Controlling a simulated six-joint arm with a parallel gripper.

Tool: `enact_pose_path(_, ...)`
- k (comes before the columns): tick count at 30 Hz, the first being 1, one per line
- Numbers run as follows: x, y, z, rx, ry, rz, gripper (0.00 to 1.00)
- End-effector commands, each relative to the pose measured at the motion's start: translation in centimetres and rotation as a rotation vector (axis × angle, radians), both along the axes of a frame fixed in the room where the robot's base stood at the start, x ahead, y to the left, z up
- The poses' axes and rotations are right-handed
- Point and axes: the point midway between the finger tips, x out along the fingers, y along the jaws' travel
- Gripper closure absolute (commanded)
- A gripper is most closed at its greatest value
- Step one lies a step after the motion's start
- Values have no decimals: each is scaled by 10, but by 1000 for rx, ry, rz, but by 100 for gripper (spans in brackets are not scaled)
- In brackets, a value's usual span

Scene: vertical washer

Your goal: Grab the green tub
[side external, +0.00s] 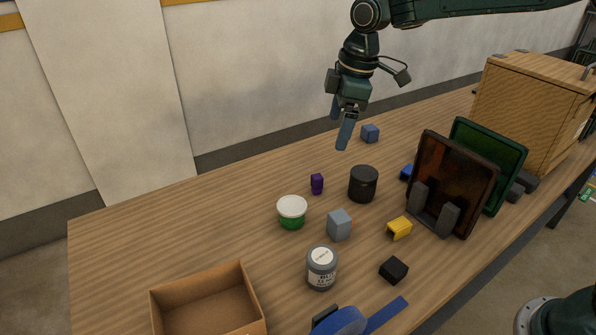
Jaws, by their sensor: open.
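The green tub (292,213) is a short round tub with a white lid and a green lower part. It stands upright on the wooden table, left of the middle of the side external view. My gripper (341,136) hangs above the table, higher than the tub and to its right in the picture. Its fingers point down and are open, with nothing visible between them. The gripper is apart from the tub.
Near the tub stand a purple block (317,184), a black round container (363,184), a grey block (340,224) and a grey labelled jar (321,268). An open cardboard box (245,290) is front left. Upright panels (455,185) and a wooden crate (530,115) stand right. The table's left is clear.

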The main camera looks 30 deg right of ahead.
Motion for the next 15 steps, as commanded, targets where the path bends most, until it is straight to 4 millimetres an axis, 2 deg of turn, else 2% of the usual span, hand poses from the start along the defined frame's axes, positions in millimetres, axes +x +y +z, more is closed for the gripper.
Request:
enact_pose_path(6, 38, 20, -44, -14, 38, 148, 12)
enact_pose_path(15, 70, 43, -99, -24, 75, 316, 12)
